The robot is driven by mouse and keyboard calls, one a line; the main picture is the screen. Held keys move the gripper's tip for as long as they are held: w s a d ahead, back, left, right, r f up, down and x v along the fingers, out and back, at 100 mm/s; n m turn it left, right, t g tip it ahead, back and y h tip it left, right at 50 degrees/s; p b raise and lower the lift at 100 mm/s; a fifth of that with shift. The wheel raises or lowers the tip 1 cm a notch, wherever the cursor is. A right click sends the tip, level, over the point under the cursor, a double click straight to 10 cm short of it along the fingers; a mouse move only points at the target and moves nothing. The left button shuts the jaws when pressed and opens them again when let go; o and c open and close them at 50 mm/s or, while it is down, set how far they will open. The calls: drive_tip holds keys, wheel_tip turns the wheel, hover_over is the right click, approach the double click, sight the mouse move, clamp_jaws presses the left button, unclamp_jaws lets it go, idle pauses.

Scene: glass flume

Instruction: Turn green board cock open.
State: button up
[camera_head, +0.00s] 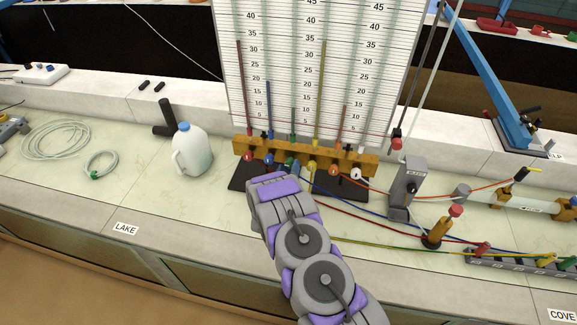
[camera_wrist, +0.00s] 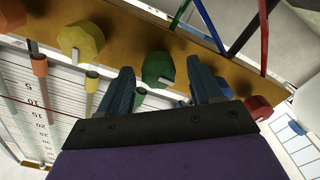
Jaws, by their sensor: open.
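The green board cock (camera_wrist: 157,68) is a faceted knob with a pale lever mark on the wooden bar (camera_wrist: 125,30) of the tube board. In the wrist view my gripper (camera_wrist: 163,77) is open, with one dark blue finger on each side of the green cock. Gaps show between the knob and both fingers. In the head view my gripper (camera_head: 288,169) is at the front of the wooden bar (camera_head: 320,153), largely hiding the green cock. A green tube end (camera_wrist: 139,98) shows below the knob in the wrist view.
In the wrist view a yellow cock (camera_wrist: 82,40) is left of my fingers and a red cock (camera_wrist: 259,107) is to the right. Coloured hoses run close by. In the head view a white jug (camera_head: 192,150) stands left and a grey post (camera_head: 408,188) right.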

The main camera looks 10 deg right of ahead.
drive_tip(key=v, duration=1.5)
drive_tip(key=shift+s+a, duration=0.25)
drive_tip(key=shift+w+f, duration=0.1)
